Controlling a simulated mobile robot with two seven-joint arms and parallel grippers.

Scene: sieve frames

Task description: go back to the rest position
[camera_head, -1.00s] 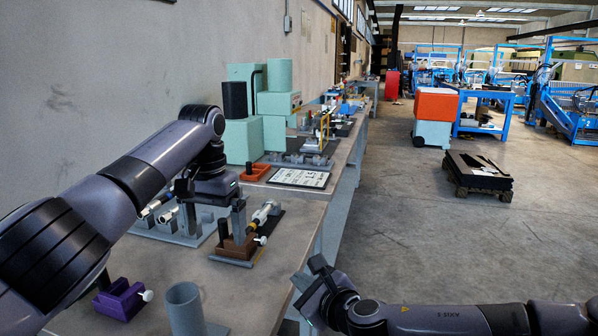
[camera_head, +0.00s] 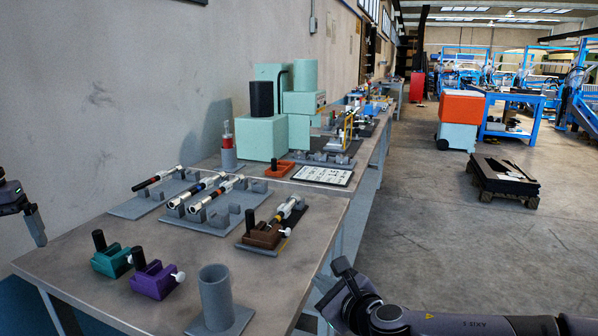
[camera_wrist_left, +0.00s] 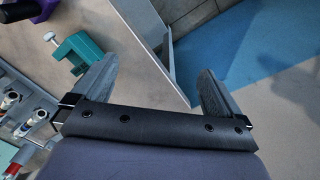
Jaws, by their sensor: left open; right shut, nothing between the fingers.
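My left gripper (camera_head: 36,226) shows only in part at the far left edge of the head view, beside the table's left side. In the left wrist view its two fingers (camera_wrist_left: 155,78) stand wide apart with nothing between them, over the table edge and the blue floor. My right gripper (camera_head: 336,284) is low in the head view, right of the table's front edge. It is shut and empty, clear of the table. The brown block (camera_head: 262,234) with a white-and-metal tool lying in it stands on a dark plate on the table.
On the grey table (camera_head: 90,305) stand a teal clamp block (camera_head: 112,260), a purple clamp block (camera_head: 154,279), a grey tube holder (camera_head: 215,294) and grey racks (camera_head: 213,208) with metal rods. Mint-green machine blocks (camera_head: 263,138) stand behind. Open floor lies to the right.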

